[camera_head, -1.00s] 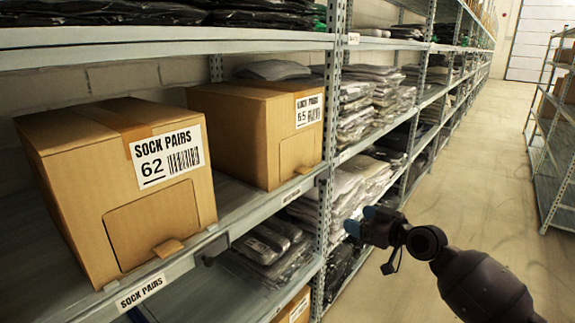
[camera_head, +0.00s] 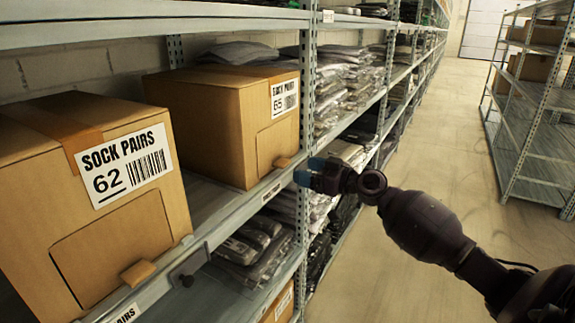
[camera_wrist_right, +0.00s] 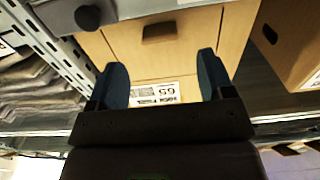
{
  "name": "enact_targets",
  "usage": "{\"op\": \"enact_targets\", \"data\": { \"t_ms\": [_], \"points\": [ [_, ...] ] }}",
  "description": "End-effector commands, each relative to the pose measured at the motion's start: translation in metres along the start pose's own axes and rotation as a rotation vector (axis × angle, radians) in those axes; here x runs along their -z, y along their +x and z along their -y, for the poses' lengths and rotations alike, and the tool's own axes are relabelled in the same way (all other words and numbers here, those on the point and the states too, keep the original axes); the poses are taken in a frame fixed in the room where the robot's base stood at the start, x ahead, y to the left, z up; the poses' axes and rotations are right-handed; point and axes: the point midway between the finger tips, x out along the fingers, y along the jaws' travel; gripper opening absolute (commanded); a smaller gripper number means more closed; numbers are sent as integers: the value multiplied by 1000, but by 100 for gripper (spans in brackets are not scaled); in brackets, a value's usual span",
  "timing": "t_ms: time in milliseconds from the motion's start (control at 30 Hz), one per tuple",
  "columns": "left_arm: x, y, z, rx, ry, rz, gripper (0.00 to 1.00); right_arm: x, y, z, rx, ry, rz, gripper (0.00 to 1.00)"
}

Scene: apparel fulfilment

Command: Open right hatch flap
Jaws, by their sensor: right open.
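The right carton (camera_head: 212,125), labelled Sock Pairs 65, stands on the middle shelf. Its hatch flap (camera_head: 277,142) is shut flush in the front, with a small brown pull tab (camera_head: 283,161) at its lower edge. My right gripper (camera_head: 304,172) is in front of the shelf, just right of the tab and apart from it. In the right wrist view, its blue fingers (camera_wrist_right: 163,80) are spread and empty, with the flap's tab (camera_wrist_right: 160,32) and the 65 label (camera_wrist_right: 155,93) beyond, upside down. My left gripper is not in view.
The left carton (camera_head: 75,190), labelled 62, stands nearer with its flap shut. A dark knob (camera_head: 188,270) sits on the shelf edge. A perforated steel upright (camera_head: 305,120) rises right of carton 65. The aisle floor (camera_head: 425,125) is clear.

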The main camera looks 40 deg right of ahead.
Motion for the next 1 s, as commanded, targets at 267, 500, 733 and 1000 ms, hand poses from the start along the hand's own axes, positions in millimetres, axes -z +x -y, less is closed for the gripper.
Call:
{"op": "enact_targets", "data": {
  "t_ms": [267,500,733,1000],
  "points": [
    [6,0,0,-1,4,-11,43,1,42,0,-1,0,-1,74],
    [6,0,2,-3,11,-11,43,1,60,0,-1,1,-1,74],
    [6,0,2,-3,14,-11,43,0,64,0,-1,0,0,74],
    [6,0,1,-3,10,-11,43,0,64,0,-1,1,0,53]
  ]
}}
